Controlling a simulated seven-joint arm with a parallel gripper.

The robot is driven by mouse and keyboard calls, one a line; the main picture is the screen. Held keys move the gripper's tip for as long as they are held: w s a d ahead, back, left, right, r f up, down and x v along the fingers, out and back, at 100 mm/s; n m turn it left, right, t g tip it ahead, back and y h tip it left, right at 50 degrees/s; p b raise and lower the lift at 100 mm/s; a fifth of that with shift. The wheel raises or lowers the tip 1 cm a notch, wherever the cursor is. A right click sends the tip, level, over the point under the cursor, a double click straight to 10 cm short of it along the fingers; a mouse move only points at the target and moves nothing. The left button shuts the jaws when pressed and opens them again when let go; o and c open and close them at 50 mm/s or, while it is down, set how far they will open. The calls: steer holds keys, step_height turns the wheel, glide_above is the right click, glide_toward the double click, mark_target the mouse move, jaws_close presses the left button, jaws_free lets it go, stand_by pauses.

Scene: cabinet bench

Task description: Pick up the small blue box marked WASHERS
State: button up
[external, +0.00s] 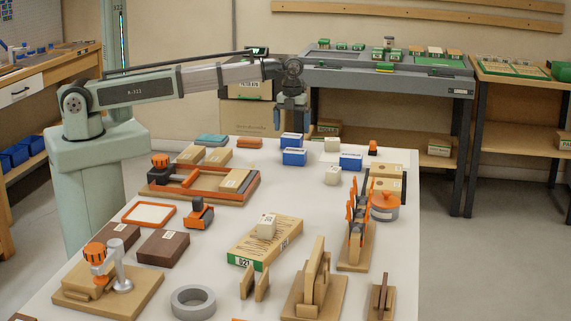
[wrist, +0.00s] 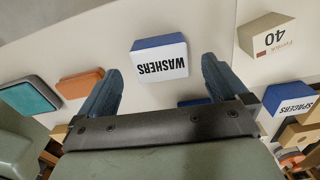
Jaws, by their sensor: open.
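The blue box marked WASHERS (wrist: 160,57) has a white top label, upside down in the wrist view. It appears to be the rear blue box (external: 291,140) in the external view, where its lettering is too small to read. My gripper (external: 292,118) hangs above the blue boxes, pointing down. In the wrist view its fingers (wrist: 158,88) are spread apart with nothing between the tips. The WASHERS box lies beyond them, apart from both.
A blue box marked SPACERS (wrist: 290,97) and a cream box marked 40 (wrist: 268,37) sit to the right. Another blue box (external: 294,158) stands just in front, mostly hidden in the wrist view. An orange block (wrist: 80,83) and a teal block (wrist: 30,97) lie left.

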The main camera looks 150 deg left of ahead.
mark_target(292, 135)
steer(key=shift+w+d+f, duration=0.1)
steer(key=shift+f, duration=2.25)
steer(key=c, duration=1)
steer(key=shift+c, duration=0.2)
steer(key=shift+r, duration=0.15)
